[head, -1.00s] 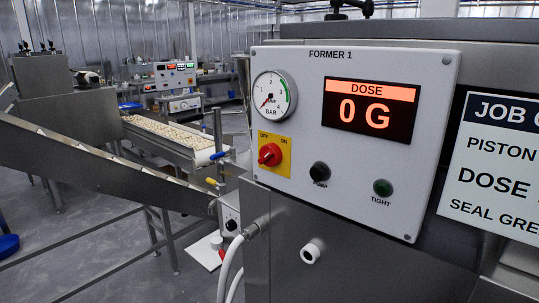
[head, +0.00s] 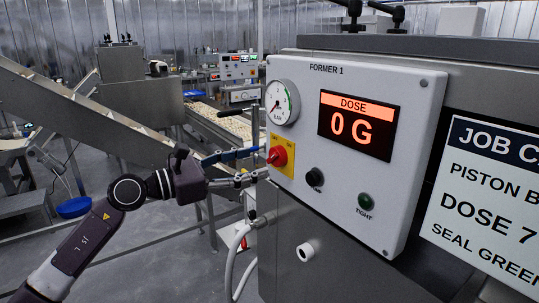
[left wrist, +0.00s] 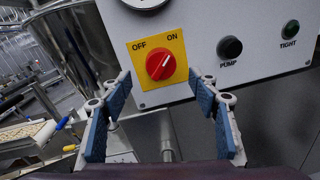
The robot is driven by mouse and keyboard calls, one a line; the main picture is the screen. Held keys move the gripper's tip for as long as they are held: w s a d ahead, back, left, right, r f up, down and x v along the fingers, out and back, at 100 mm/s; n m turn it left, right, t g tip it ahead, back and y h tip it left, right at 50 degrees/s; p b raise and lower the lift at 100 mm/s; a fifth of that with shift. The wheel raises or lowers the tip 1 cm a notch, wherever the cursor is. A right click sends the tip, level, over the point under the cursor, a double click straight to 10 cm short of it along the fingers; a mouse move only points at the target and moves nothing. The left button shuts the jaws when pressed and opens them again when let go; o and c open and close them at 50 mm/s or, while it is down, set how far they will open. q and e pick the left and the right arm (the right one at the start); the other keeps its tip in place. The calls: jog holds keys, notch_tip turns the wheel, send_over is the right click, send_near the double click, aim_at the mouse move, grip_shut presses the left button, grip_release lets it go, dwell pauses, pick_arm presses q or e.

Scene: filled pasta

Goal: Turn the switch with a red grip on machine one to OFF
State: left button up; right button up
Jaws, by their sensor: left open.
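The switch with a red grip (head: 277,156) sits on a yellow plate on the panel marked FORMER 1 (head: 330,75). In the left wrist view the red grip (left wrist: 160,66) is near the middle, below the words OFF and ON, and its white line points up and right, toward ON. My left gripper (head: 260,163) is open and empty just in front of the switch. In the left wrist view its blue-padded fingers (left wrist: 160,92) stand left and right of the grip, slightly below it and apart from it. My right gripper is out of view.
A black PUMP button (left wrist: 230,47) and a green TIGHT button (left wrist: 290,29) are right of the switch. A gauge (head: 283,102) is above it. The display (head: 358,125) reads DOSE 0 G. A hose (head: 240,255) hangs below. A sloped conveyor (head: 85,115) stands behind at left.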

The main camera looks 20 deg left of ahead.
aim_at(270, 158)
pick_arm(q)
jog(key=p+x, duration=0.2)
jog(key=x, duration=0.3)
jog(key=shift+d+r, duration=0.2)
jog(key=shift+w+d, duration=0.15)
jog(key=shift+w+f, duration=0.15)
jog(key=shift+f, duration=0.05)
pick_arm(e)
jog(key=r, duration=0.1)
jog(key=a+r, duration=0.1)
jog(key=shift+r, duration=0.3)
pick_arm(q)
jog(key=c, duration=1.2)
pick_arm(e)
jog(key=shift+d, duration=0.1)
